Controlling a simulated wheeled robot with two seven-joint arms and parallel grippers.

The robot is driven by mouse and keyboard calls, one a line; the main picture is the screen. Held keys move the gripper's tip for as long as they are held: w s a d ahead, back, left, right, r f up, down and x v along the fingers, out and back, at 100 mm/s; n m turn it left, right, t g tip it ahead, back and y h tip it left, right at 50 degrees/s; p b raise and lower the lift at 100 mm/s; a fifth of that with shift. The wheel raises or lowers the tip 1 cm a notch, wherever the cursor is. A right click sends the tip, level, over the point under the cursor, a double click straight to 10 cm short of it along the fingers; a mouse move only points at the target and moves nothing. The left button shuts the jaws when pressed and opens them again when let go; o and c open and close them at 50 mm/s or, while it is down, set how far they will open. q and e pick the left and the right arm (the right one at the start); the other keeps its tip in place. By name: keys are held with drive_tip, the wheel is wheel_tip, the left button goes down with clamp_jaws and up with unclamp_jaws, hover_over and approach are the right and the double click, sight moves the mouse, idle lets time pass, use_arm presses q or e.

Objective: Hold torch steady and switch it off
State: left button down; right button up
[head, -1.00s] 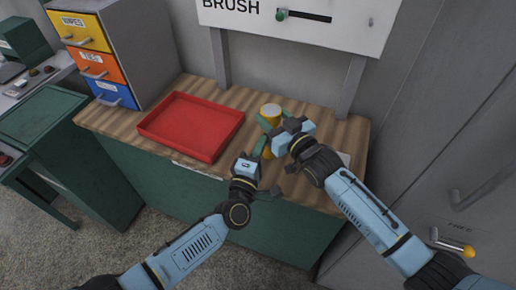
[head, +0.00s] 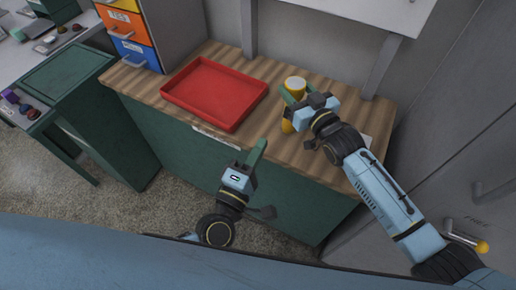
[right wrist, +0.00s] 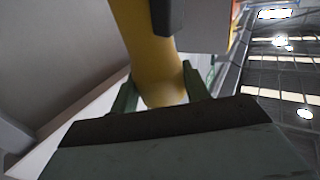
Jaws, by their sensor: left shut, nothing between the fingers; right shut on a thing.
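The yellow torch (head: 287,126) stands roughly upright over the wooden counter, with its pale round end (head: 295,83) facing up. My right gripper (head: 292,101) is shut on the torch around its body. In the right wrist view the torch (right wrist: 146,50) shows between the green fingers, and a dark block overlaps its upper part; I cannot tell what that block is. The torch's switch cannot be made out. My left gripper (head: 259,148) is shut and empty, in front of the counter's front edge, apart from the torch and below it in the picture.
A red tray (head: 213,119) lies on the wooden counter (head: 140,78) left of the torch. A drawer cabinet (head: 130,30) stands at the back left. A grey locker with a yellow-tipped handle (head: 481,246) is at the right. Open floor lies front left.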

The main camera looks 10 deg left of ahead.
idle(0.4)
drive_tip(key=o, duration=1.2)
drive_tip(key=shift+c, duration=0.2)
